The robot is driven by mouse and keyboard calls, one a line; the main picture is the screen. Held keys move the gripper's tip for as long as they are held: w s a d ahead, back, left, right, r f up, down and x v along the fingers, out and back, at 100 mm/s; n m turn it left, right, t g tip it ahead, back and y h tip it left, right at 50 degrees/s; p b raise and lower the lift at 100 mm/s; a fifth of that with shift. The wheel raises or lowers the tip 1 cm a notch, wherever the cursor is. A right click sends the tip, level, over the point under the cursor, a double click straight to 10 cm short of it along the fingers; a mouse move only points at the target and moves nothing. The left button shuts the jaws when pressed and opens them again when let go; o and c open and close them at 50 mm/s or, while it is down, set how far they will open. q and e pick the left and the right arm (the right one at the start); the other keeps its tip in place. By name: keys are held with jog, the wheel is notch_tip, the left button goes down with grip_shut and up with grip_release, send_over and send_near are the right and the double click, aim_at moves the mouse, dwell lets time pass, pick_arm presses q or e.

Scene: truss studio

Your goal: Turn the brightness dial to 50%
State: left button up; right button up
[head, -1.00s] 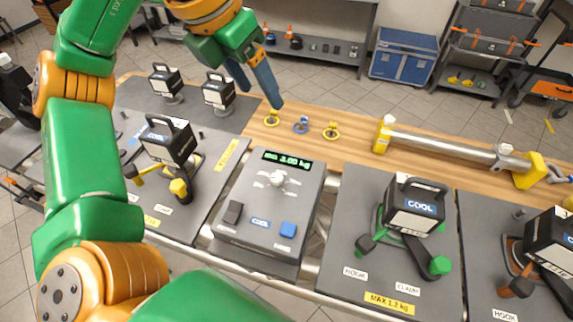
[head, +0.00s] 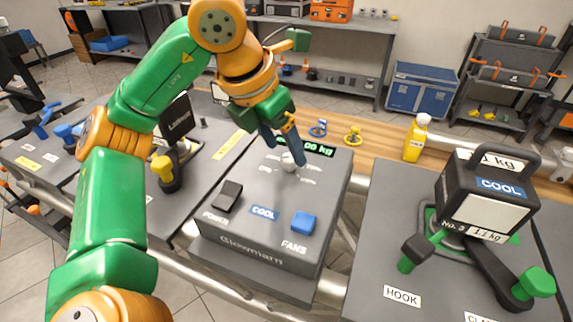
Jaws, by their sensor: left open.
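The grey control box (head: 258,247) stands in the middle of the bench, with a dark power switch (head: 227,196), a blue fans switch (head: 303,222) and a green lit display (head: 305,147). The pale round dial (head: 289,161) sits on its top panel near the display; its pointer setting is too small to read. My left gripper (head: 286,153) comes from above with its blue fingers apart, at the dial. One finger partly covers the dial and display. I cannot tell whether the fingers touch the dial. My right gripper is out of view.
Another dark unit (head: 180,125) with a yellow knob stands left of the box. A yellow bottle (head: 416,138) and small rings (head: 353,135) are on the wooden strip behind.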

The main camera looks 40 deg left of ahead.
aim_at(290, 163)
pick_arm(q)
jog(key=x, duration=0.2)
jog(key=shift+w+f, duration=0.2)
jog(key=shift+f, duration=0.05)
grip_shut()
